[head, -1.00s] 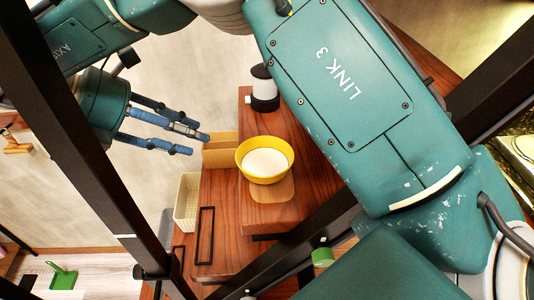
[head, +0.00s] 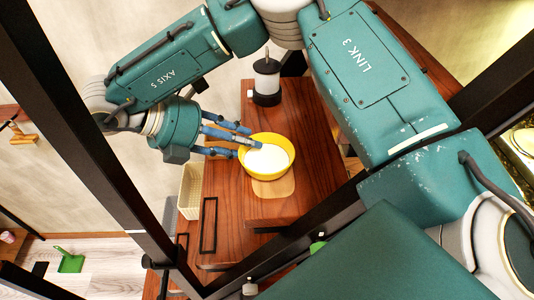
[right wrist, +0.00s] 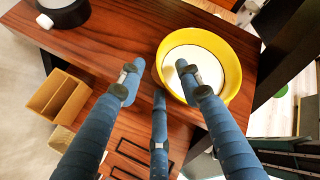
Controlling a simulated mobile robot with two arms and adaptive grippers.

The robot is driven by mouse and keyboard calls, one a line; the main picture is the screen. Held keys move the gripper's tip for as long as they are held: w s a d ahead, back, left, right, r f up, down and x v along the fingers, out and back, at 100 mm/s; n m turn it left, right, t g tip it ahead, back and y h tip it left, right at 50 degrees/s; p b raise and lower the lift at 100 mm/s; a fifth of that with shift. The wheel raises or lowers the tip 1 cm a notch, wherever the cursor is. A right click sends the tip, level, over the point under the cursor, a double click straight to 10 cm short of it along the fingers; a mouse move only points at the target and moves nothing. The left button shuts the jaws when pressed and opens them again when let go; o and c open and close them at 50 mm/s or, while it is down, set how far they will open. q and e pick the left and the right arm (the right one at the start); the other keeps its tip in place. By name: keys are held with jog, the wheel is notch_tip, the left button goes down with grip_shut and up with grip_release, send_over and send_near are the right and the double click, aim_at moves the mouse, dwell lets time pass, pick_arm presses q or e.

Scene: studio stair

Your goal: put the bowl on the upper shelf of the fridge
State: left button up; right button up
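The yellow bowl (head: 265,176) with a white inside stands upright on a wooden surface, by a pale wooden board. My right gripper (head: 247,142) reaches its left rim from the left in the head view. In the right wrist view, the right gripper (right wrist: 158,80) has its fingers spread. One finger lies over the inside of the bowl (right wrist: 236,52), and the other two are outside its rim. Contact with the rim cannot be told. The fridge cannot be made out in these views. My left gripper is not in view.
A black and white canister (head: 267,80) stands behind the bowl. A cream basket (head: 190,190) is to the left and lower. A tan divided box (right wrist: 58,97) shows in the right wrist view. Dark frame bars (head: 85,130) cross the head view.

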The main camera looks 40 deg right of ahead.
jog(key=shift+a, duration=0.1)
grip_shut()
dwell(0.4)
jog(key=shift+r, duration=0.15)
jog(key=shift+r+b, duration=0.4)
jog(key=shift+r, duration=0.55)
jog(key=shift+r+b, duration=0.95)
jog(key=shift+r, duration=7.6)
notch_tip(320, 180, down, 6)
jog(key=b, duration=0.6)
jog(key=shift+r, duration=0.25)
